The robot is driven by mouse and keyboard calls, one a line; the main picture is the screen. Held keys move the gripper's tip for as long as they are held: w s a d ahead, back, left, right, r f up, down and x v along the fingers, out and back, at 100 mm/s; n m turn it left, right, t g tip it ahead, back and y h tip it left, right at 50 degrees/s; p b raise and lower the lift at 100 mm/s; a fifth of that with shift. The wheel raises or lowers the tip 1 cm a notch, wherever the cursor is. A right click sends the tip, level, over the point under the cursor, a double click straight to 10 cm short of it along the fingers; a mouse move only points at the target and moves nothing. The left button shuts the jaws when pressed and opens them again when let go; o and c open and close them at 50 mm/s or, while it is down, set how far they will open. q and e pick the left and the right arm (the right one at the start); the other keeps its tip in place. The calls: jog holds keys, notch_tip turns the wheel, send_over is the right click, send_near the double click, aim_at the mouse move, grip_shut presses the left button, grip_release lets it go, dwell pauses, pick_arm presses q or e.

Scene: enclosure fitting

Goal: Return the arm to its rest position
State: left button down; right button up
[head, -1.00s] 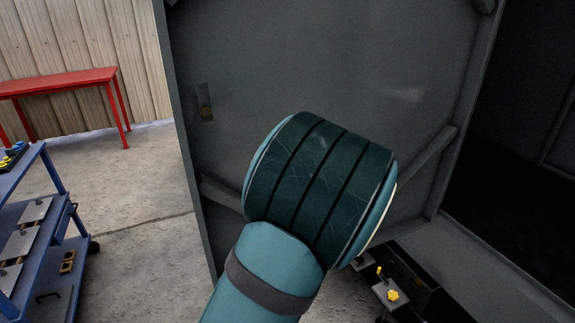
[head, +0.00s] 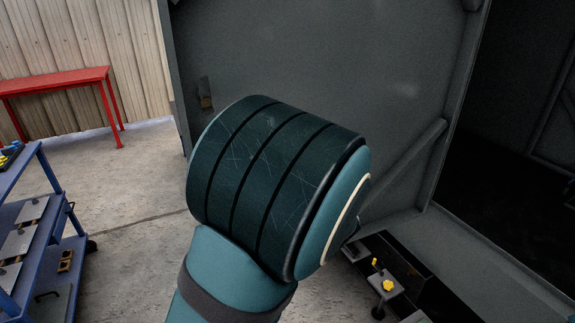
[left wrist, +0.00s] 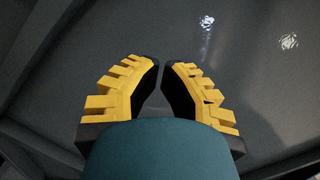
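My left arm (head: 270,190), teal with a dark ribbed joint, rises from the bottom of the head view and fills its middle. Its gripper is hidden there behind the arm. In the left wrist view my left gripper (left wrist: 161,63) has two yellow, black-padded fingers. Their tips nearly meet, with nothing visible between them, and a plain dark grey surface lies beyond. My right gripper is in neither view.
A large grey enclosure panel (head: 330,50) stands close behind the arm. A dark opening (head: 505,160) is at right. A yellow-knobbed fixture (head: 388,285) sits low right. A blue cart (head: 52,245) and red table (head: 60,82) are at left, with bare floor between.

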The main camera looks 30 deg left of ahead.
pick_arm(q)
jog(key=shift+s+d, duration=0.2)
jog(key=shift+s, duration=2)
